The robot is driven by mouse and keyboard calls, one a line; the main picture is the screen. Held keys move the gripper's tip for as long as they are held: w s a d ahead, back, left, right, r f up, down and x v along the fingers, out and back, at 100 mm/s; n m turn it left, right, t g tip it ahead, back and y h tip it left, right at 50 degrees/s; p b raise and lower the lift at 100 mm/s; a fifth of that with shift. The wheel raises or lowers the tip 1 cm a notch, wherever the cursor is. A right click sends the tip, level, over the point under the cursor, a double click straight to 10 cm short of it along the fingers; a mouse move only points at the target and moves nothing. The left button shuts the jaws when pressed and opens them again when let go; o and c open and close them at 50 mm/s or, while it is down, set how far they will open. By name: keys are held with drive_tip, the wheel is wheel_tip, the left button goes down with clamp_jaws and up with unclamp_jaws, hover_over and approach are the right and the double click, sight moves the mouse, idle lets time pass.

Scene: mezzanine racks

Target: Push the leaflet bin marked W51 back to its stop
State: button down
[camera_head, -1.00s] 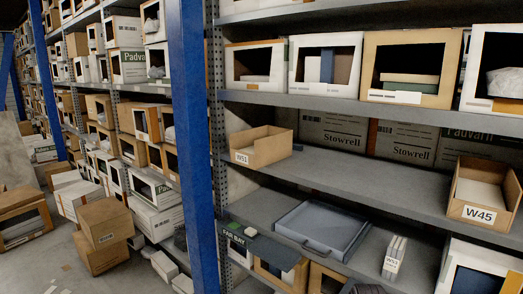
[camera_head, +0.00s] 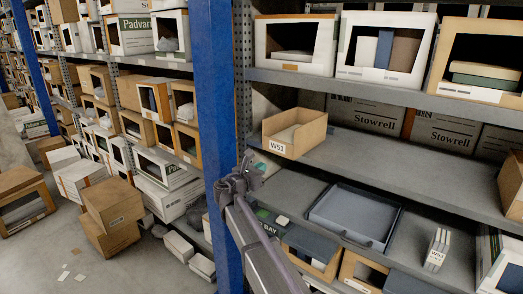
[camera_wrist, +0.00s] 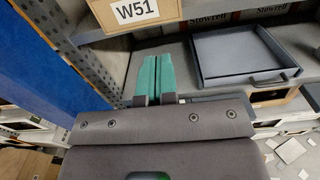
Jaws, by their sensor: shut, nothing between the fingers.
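The leaflet bin marked W51 (camera_head: 295,133) is an open cardboard bin on the middle shelf, at its left end near the blue upright. Its front label faces me near the shelf's front edge. In the wrist view the front of the W51 bin (camera_wrist: 165,10) shows at the top, cut off by the frame. My gripper (camera_head: 245,172) is in front of and below the bin, beside the blue upright, apart from the bin. In the wrist view the green fingertips (camera_wrist: 154,75) are together and empty, below the bin's label.
A grey tray (camera_head: 352,215) with a handle lies on the shelf below, right of my gripper. A small W53 item (camera_head: 437,250) stands farther right. The blue upright (camera_head: 217,90) is close on the left. The middle shelf (camera_head: 400,172) is clear right of the bin.

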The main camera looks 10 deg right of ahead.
drive_tip(key=s+d, duration=0.1)
drive_tip(key=d, duration=0.1)
approach(290, 152)
drive_tip(key=x, duration=0.7)
drive_tip(key=shift+w+d, duration=0.15)
drive_tip(key=shift+w, duration=0.05)
drive_tip(key=x, duration=0.8)
drive_tip(key=shift+w, duration=0.1)
drive_tip(key=shift+n, duration=0.3)
